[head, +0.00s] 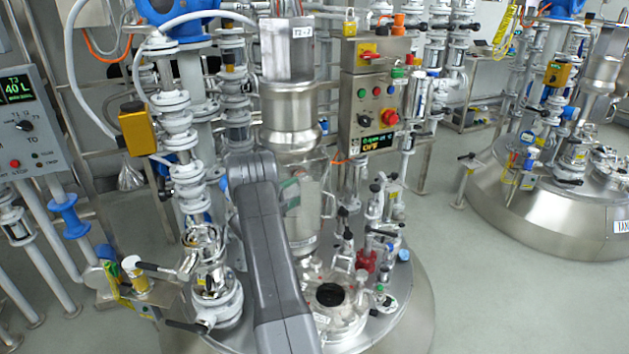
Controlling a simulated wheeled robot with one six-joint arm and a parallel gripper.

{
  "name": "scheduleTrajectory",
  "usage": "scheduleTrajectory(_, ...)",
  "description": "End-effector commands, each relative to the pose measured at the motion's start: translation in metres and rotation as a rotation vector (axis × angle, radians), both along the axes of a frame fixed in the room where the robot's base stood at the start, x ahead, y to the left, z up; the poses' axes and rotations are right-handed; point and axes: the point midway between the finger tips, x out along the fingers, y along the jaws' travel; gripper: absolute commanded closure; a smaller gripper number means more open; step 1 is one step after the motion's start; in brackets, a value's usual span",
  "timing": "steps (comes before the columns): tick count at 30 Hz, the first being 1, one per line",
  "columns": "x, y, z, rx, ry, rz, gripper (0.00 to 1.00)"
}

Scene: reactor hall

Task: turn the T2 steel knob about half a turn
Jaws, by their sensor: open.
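The T2 steel control box (350,136) stands right of the steel column labelled T2 (288,50), above the near vessel. My grey arm rises from the bottom of the head view, left of and below the box. My gripper is not visible; the arm's upper end hides what is behind it.
A red emergency button (389,117) and a small display (378,142) reading OFF are on the box. The near vessel lid (402,318) carries crowded valves and pipes. Another panel, T3 (22,110), is at the left. Open floor (440,250) lies right of the vessel.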

Motion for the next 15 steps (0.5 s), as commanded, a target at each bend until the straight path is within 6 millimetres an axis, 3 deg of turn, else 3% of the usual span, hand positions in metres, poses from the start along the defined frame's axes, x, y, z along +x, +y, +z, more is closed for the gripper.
scheduleTrajectory(9, 0.046, -0.048, 0.005, 0.001, -0.001, -0.003, 0.3)
scheduleTrajectory(15, 0.061, -0.062, 0.006, 0.001, -0.001, -0.001, 0.3)
